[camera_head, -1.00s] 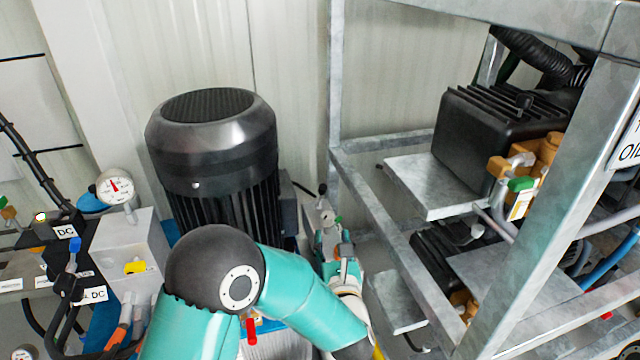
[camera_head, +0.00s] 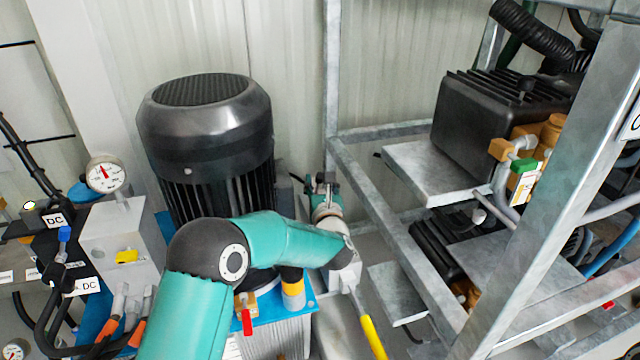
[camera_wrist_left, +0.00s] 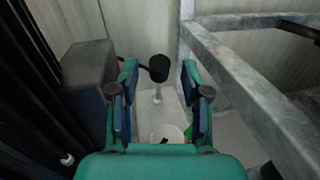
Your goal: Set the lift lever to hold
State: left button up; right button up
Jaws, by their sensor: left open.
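A lever with a black ball knob (camera_wrist_left: 158,69) on a thin silver rod stands upright in the left wrist view. It may be the lift lever; I see no label on it. In the head view the gripper hides most of this lever. My right gripper is not in view.
A large black motor (camera_head: 205,130) stands left of the gripper. A grey metal frame (camera_head: 375,190) with a black pump (camera_head: 490,130) stands on the right. A yellow handle (camera_head: 373,338) shows below the wrist. A gauge (camera_head: 106,173) is at the left. A grey box (camera_wrist_left: 80,80) flanks the gripper.

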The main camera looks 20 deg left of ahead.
pick_arm(q)
jog(key=shift+w+a, duration=0.25)
jog(key=shift+w, duration=0.2)
grip_shut()
